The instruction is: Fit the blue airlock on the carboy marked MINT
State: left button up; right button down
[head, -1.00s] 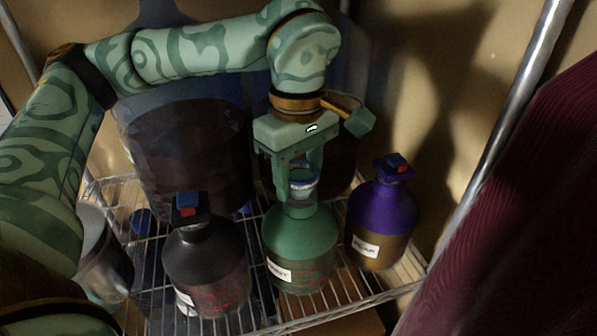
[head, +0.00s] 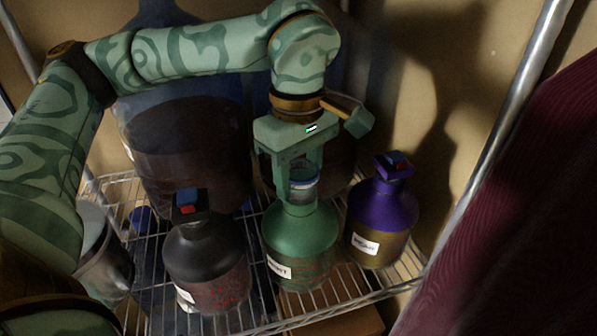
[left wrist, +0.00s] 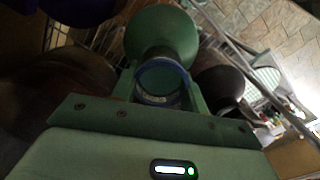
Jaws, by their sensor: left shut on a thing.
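A blue-rimmed clear airlock (head: 304,184) is between the fingers of my left gripper (head: 304,190), which is shut on it. It also shows in the left wrist view (left wrist: 162,82). The airlock is upright over the mouth of the green carboy (head: 300,232). The fingers hide the neck, so I cannot tell how deep it sits. The green carboy's white label (head: 279,267) is small and blurred but appears to read MINT. My right gripper is not in view.
A black carboy (head: 205,255) with a blue and red top stands to the left, and a purple one (head: 382,215) to the right. Large dark vessels (head: 190,150) stand behind. All are on a wire shelf (head: 265,320); a metal post (head: 500,130) rises at right.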

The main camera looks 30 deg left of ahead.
pick_arm(q)
jog(key=shift+f, duration=0.1)
dwell(0.7)
jog(key=o, duration=1.6)
notch_tip(320, 180, up, 5)
jog(key=p, duration=0.5)
jog(key=shift+r, duration=1)
